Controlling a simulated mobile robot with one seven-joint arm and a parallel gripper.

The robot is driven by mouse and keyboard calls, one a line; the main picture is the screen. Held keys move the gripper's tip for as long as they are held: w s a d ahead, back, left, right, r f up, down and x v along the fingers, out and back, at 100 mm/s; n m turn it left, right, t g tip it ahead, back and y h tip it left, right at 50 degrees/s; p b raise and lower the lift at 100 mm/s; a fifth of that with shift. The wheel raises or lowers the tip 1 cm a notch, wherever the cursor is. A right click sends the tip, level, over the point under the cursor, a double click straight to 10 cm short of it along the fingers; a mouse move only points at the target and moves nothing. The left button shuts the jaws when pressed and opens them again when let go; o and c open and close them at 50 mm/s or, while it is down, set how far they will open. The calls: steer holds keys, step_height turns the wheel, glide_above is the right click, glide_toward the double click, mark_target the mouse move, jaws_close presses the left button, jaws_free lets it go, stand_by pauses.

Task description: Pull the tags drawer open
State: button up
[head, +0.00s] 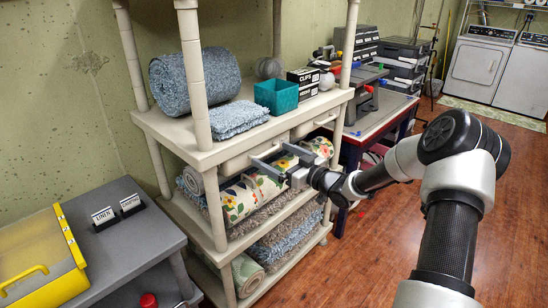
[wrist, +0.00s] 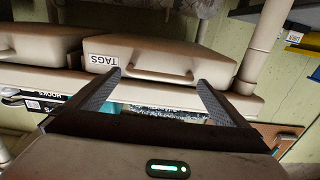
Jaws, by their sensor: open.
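The tags drawer (wrist: 150,62) is a beige drawer front with a white TAGS label and a bar handle. It appears upside down in the wrist view and looks closed. In the head view it seems to be the left drawer (head: 236,163) under the shelf top, partly behind my gripper (head: 270,154). My gripper also shows in the wrist view (wrist: 158,77). It is open and empty, its two fingers pointing at the drawer front, one to each side of the handle (wrist: 165,76). I cannot tell whether the fingertips touch the front.
A second drawer (wrist: 40,42) sits beside it. The shelf posts (head: 196,80) stand close by. A teal bin (head: 276,96), black boxes (head: 303,75) and blue rugs (head: 236,119) lie above; rolled rugs (head: 243,197) lie below. The wooden floor (head: 330,270) in front looks clear.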

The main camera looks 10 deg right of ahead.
steer(key=shift+w+a, duration=0.25)
steer(key=shift+w, duration=0.1)
steer(key=shift+c, duration=0.4)
steer(key=c, duration=1.1)
steer(key=p+v, duration=0.2)
steer(key=v, duration=1.8)
steer(key=shift+p, duration=0.35)
steer(key=o, duration=1.2)
steer(key=p+v, duration=0.1)
steer(key=v, duration=1.6)
steer(key=shift+s+d, duration=0.15)
steer(key=shift+s, duration=0.1)
